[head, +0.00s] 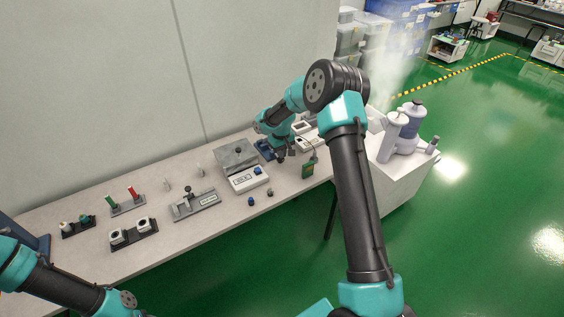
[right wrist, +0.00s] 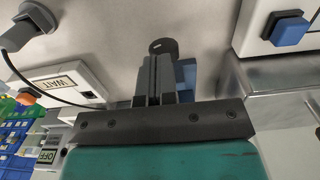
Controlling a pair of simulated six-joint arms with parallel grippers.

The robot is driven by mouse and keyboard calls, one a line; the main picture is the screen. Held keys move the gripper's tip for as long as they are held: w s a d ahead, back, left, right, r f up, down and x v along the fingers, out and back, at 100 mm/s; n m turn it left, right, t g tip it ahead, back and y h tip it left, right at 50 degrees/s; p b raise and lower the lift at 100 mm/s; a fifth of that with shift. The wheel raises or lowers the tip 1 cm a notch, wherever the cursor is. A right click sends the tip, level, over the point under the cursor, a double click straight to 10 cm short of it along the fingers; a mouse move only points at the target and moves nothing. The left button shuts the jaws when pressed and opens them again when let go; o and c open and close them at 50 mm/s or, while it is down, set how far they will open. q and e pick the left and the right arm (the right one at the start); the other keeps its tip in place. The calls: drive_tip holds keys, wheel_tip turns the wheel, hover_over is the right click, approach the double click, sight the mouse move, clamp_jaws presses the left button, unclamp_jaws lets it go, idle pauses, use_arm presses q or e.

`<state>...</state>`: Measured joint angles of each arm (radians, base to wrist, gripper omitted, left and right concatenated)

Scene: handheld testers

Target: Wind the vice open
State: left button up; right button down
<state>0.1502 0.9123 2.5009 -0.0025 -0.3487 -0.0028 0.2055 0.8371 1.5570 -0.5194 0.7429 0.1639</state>
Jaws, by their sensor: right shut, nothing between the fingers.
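My right gripper (head: 281,157) is low over the back right part of the bench, and its fingers (right wrist: 155,78) show closed together in the right wrist view. They hold nothing. A blue body (head: 264,149), which looks like the vice, is beside the gripper and partly hidden by it. It also shows as a blue patch (right wrist: 188,72) just behind the fingers in the right wrist view. A dark rounded piece (right wrist: 163,46) shows just past the fingertips; I cannot tell whether they touch it. The vice's jaw gap is hidden. My left gripper is out of view.
A white tester with a blue button (head: 249,179) and a grey plate (head: 236,157) stand left of the gripper. A green handheld device (head: 308,170) with a cable lies to the right. A clamp fixture (head: 196,204) and racks are further left.

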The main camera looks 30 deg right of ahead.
drive_tip(key=shift+a+f, duration=0.3)
drive_tip(key=shift+a, duration=0.3)
idle(1.1)
drive_tip(key=shift+r, duration=0.5)
drive_tip(key=shift+d, duration=0.15)
drive_tip(key=shift+d+f, duration=0.15)
drive_tip(key=shift+d, duration=0.55)
drive_tip(key=shift+f, duration=0.15)
drive_tip(key=shift+a, duration=0.4)
idle(0.9)
